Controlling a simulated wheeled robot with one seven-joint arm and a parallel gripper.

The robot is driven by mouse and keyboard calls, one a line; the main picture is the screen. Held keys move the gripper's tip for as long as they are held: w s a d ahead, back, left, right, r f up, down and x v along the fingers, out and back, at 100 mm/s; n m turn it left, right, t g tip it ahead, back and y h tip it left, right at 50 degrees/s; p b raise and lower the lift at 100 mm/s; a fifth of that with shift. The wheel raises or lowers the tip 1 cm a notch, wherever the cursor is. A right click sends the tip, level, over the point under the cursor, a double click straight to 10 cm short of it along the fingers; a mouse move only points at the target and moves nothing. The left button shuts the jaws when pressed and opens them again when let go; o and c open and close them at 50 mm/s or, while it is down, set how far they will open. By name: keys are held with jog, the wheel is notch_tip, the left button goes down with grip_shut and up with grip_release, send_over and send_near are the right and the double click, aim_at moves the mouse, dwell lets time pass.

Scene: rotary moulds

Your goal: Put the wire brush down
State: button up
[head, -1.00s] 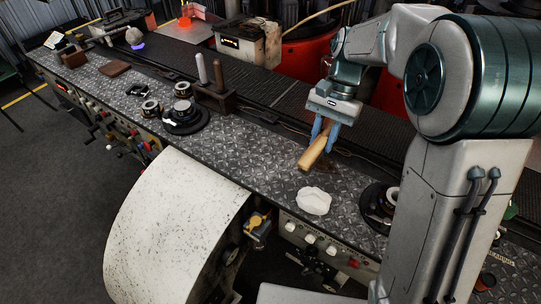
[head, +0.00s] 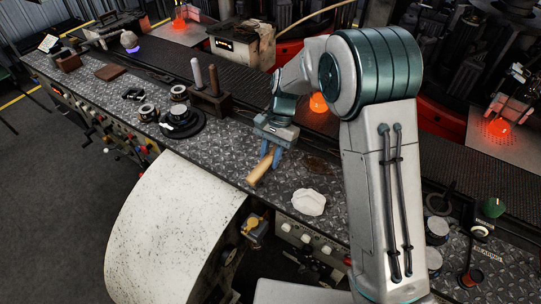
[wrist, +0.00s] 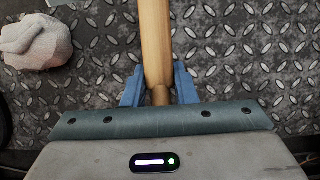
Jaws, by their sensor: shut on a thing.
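The wire brush (head: 261,168) shows as a light wooden handle in the head view, held over the diamond-plate bench top (head: 232,160). My gripper (head: 270,156) has its blue fingers shut on it. In the wrist view the wooden handle (wrist: 155,45) runs up and out of the top of the picture, between the two blue fingers (wrist: 158,88). The bristles are not clearly visible. I cannot tell whether the brush touches the bench.
A crumpled white cloth (head: 308,202) lies on the bench right of the brush. A black round stand (head: 182,122) and a wooden block with upright handles (head: 212,100) are to the left. Glowing orange pieces (head: 318,103) show behind. Bare plate lies left of the brush.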

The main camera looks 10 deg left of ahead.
jog(key=shift+f, duration=0.35)
jog(key=shift+f, duration=0.15)
jog(key=o, duration=1)
